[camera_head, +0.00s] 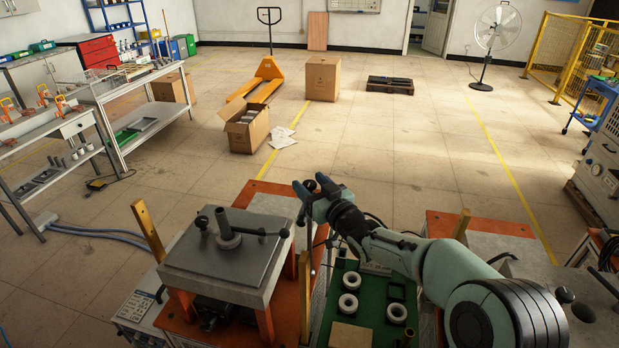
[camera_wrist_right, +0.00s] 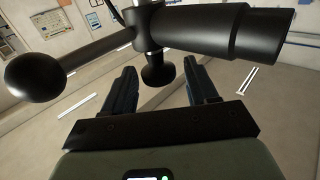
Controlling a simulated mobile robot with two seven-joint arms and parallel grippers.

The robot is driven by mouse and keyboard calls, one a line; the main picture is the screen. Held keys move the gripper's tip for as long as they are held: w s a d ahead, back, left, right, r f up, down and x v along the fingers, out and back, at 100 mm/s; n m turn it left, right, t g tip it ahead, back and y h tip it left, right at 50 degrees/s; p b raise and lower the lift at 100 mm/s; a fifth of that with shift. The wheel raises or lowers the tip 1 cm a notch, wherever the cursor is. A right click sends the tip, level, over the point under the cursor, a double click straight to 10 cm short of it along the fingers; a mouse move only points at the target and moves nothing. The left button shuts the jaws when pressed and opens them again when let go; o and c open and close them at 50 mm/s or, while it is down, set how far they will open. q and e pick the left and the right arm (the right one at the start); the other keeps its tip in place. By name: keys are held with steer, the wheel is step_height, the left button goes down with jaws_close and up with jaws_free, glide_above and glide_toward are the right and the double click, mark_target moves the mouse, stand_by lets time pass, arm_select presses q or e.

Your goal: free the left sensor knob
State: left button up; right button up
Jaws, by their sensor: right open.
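In the right wrist view a black knob (camera_wrist_right: 157,73) on a thin bright rod sits between the fingers of my right gripper (camera_wrist_right: 159,66). The fingers are apart, with gaps visible on both sides of the knob. A black cylinder (camera_wrist_right: 215,32) and an arm ending in a black ball (camera_wrist_right: 33,77) cross in front of the fingers. In the head view my right gripper (camera_head: 310,187) is at the top of a thin upright stand (camera_head: 303,240), right of the grey-topped heater (camera_head: 220,260). The gripper hides most of the stand's top there. My left gripper is not in view.
A green tray (camera_head: 374,290) with several white rings lies below my right arm. A black spindle with lever handles (camera_head: 228,226) stands on the heater. Wooden posts (camera_head: 148,230) stand around the bench. Open floor with a cardboard box (camera_head: 246,127) lies beyond.

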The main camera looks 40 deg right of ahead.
steer(key=shift+w, duration=0.65)
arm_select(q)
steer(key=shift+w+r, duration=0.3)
arm_select(e)
steer(key=shift+s, duration=0.1)
steer(key=c, duration=0.9)
